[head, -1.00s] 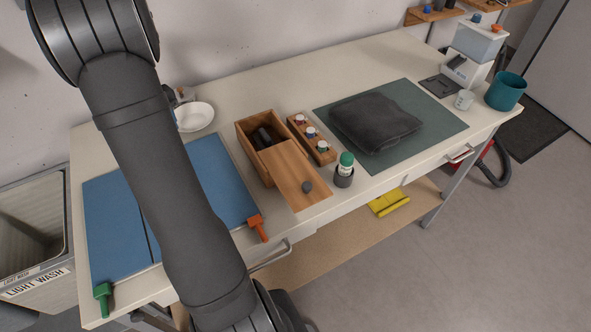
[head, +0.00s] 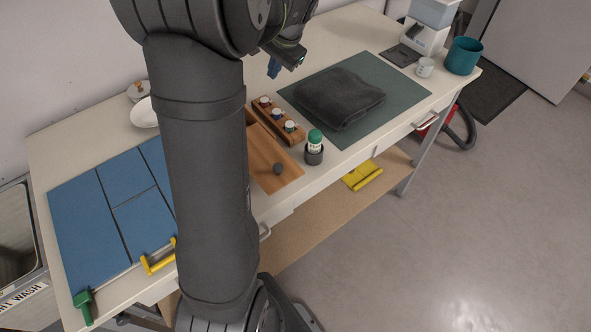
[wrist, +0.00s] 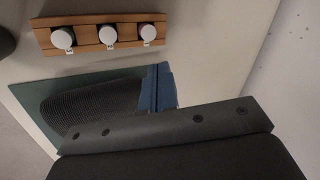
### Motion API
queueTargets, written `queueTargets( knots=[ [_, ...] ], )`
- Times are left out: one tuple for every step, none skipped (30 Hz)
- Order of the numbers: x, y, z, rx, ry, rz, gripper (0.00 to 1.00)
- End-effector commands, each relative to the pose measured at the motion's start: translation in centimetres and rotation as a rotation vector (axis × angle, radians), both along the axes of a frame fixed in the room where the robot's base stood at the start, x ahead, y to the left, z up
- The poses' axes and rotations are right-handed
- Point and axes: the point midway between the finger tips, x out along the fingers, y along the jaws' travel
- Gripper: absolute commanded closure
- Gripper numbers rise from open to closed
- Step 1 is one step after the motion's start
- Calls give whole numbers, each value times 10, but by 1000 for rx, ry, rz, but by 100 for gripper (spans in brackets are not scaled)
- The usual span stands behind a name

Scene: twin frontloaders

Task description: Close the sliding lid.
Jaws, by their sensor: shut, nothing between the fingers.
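My gripper (head: 273,68) has blue fingers, which are shut and empty. It is up over the back of the table, behind the lid and away from it. In the wrist view, the blue fingers (wrist: 157,88) appear in front of the grey cloth; neither lid nor knob can be made out.
A wooden rack (head: 292,134) with three small bottles stands right of the lid. A green-capped bottle in a dark holder (head: 314,153) is near the front edge. A folded grey cloth (head: 340,97) lies on a green mat (head: 398,112). Blue panels (head: 85,222) cover the left.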

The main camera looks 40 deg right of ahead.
Motion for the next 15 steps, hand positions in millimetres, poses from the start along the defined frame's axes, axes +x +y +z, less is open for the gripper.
queueTargets(
  knots=[
    [-25, -15, -3, 41, 2, -80, 100],
    [-38, -22, -5, 67, 3, -122, 100],
    [-56, -29, -7, 107, 7, -178, 100],
    [-70, -33, -10, 138, 9, -218, 100],
    [-84, -37, -13, 170, 13, -257, 100],
    [-103, -40, -17, 217, 16, -308, 100],
    [-117, -42, -20, 252, 20, -344, 100],
    [-131, -42, -23, 292, 23, -379, 100],
    [-149, -42, -27, 343, 26, -424, 100],
    [-162, -41, -31, 383, 28, -456, 100],
    [-175, -40, -33, 422, 29, -486, 100],
    [-191, -37, -37, 476, 31, -524, 100],
    [-203, -34, -39, 519, 31, -551, 100],
    [-214, -31, -41, 560, 29, -577, 100],
    [-229, -26, -44, 617, 27, -610, 100]
  ],
)
